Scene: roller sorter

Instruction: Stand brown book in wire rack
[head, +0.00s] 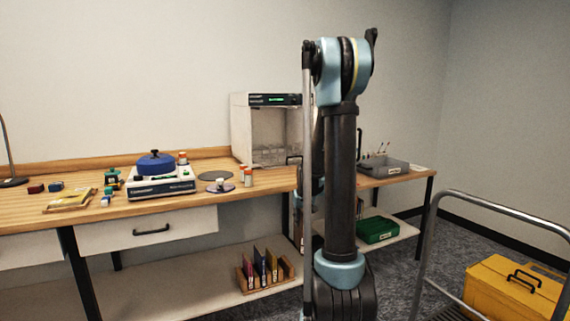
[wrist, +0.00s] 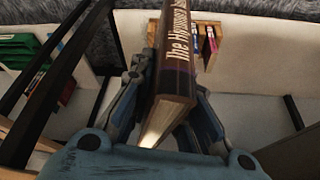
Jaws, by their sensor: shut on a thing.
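The brown book (wrist: 178,72) is in my gripper (wrist: 168,92), between the two fingers in the wrist view. Its spine with pale lettering faces the camera, and its page edges show at the near end. In the head view my arm hides most of the gripper and the book. No wire rack is clear to see. A wooden rack (head: 266,286) with several upright books stands on the lower shelf; part of it shows at the top of the wrist view (wrist: 208,44). More books (wrist: 68,84) stand at the left of the wrist view, their holder unclear.
A green crate (head: 377,229) sits on the lower shelf at the right. The bench top (head: 120,215) carries a scale, bottles and a grey tray (head: 382,167). Dark bench legs (wrist: 70,75) stand near my gripper. A cart with a yellow case (head: 510,290) is at the right.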

